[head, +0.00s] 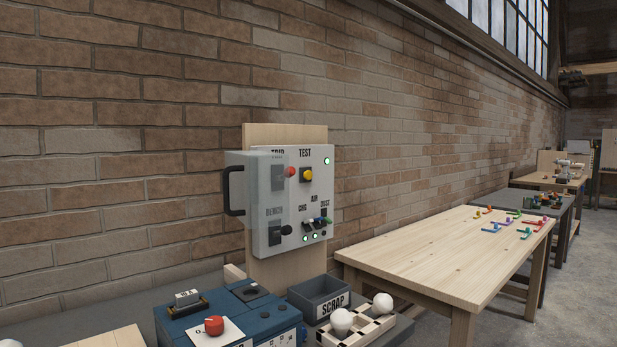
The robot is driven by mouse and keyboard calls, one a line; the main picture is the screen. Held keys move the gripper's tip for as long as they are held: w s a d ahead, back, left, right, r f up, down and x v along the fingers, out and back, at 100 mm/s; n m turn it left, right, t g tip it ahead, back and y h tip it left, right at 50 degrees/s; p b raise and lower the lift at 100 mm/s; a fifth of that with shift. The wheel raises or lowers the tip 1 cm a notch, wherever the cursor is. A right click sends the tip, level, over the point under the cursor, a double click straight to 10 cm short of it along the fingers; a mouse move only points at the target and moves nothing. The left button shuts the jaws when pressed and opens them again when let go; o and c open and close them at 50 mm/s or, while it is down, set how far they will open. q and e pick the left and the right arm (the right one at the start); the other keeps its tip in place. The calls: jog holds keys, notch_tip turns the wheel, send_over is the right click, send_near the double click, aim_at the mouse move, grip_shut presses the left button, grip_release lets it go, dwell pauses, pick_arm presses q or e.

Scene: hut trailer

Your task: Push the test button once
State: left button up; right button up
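A white control panel (318,195) is mounted on an upright wooden board (285,134) against the brick wall. The test button (307,174) is a yellow knob on a dark square base under the label TEST, in the panel's upper right part. It is uncovered in the head view. A translucent grey cover (258,205) with a black handle (229,190) stands over the panel's left part. A red button (291,171) by the TRIP label sits just left of the test button, at the cover's edge. Neither of my grippers is in view.
Small switches (316,222) and a black knob (286,230) sit low on the panel, with several green lights. Below are a blue box (255,318) with a red knob, a SCRAP bin (318,295) and a rack with white bulbs (342,319). A wooden table (430,262) stands right.

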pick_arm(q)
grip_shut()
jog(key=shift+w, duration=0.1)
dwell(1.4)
